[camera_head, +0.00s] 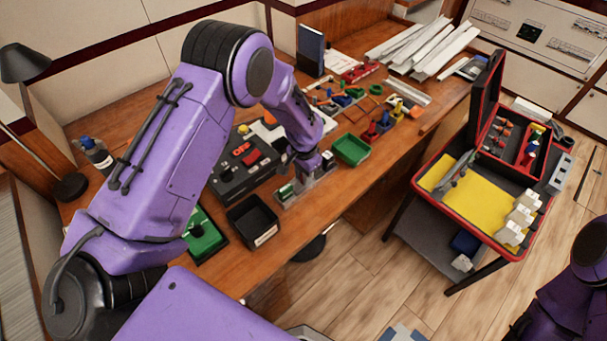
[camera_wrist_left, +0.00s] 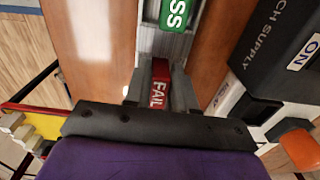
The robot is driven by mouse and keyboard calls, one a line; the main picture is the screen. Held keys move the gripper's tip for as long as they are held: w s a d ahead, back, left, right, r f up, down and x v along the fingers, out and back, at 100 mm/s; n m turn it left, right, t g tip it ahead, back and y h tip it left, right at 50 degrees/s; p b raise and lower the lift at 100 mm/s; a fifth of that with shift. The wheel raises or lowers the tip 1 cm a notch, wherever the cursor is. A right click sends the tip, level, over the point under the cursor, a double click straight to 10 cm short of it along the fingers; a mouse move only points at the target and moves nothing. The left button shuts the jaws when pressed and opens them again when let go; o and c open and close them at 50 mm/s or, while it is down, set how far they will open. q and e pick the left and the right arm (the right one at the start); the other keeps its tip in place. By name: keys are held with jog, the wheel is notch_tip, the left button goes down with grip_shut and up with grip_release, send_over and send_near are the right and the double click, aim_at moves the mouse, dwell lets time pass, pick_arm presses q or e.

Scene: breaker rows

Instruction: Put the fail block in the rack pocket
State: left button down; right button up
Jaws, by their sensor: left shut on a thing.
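The fail block (camera_wrist_left: 159,88) is red with white "FAIL" lettering and sits between the fingers of my left gripper (camera_wrist_left: 160,92) in the left wrist view. That gripper is shut on it, and in the head view my left gripper (camera_head: 307,172) is over the grey rack (camera_head: 290,197) near the table's front edge. The rack also shows in the left wrist view (camera_wrist_left: 168,46), holding a green block (camera_wrist_left: 175,12) with white lettering ending in "SS". The fail block is at the rack's near end; whether it is inside the pocket or above it, I cannot tell. My right gripper is out of view.
A black bench supply box (camera_head: 242,165) with coloured buttons stands left of the rack. A black bin (camera_head: 253,221) is in front of it and a green tray (camera_head: 351,149) is to the right. A red-edged cart (camera_head: 420,190) stands to the right, across open floor.

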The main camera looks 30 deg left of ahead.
pick_arm(q)
jog(key=shift+s+f, duration=0.35)
jog(key=shift+f, duration=0.05)
jog(key=c, duration=0.9)
grip_release()
jog(key=shift+c, duration=0.2)
jog(key=shift+d+f, duration=0.1)
jog(key=shift+f, duration=0.05)
jog(key=shift+s+d, duration=0.1)
jog(key=shift+r, duration=0.45)
jog(key=r, duration=0.1)
jog(key=w+r, duration=0.1)
jog(key=r, duration=0.1)
jog(key=shift+w+r+b, duration=0.1)
jog(key=shift+w+b, duration=0.05)
jog(key=shift+b, duration=0.15)
notch_tip(320, 180, up, 9)
jog(key=shift+r+b, duration=0.15)
jog(key=shift+b, duration=0.3)
